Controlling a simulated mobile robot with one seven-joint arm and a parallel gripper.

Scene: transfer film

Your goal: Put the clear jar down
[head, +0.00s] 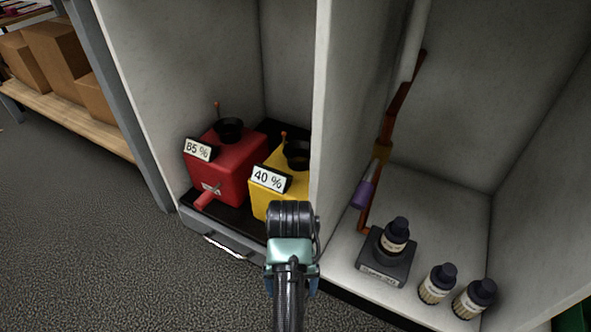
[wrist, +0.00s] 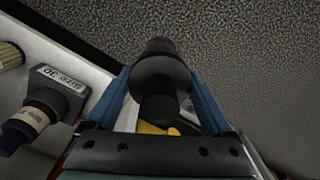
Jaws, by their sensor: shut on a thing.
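My gripper (wrist: 160,88) has its two blue fingers shut on a dark, rounded thing (wrist: 160,70) with a narrower end, held between them in the wrist view. It looks dark rather than clear, so I cannot confirm from its look that it is the clear jar. No other clear jar shows. In the head view my gripper (head: 291,282) is in front of the cabinet, below the divider's lower end; its grasp is hard to make out there. In the wrist view, speckled grey floor lies behind the held thing.
The left bay holds a red box (head: 232,165) marked 85 % and a yellow box (head: 262,205) marked 40 %. The right bay holds a dark stand (head: 388,268) bearing a bottle, and two bottles (head: 437,284) (head: 474,299) beside it. Its back floor is clear.

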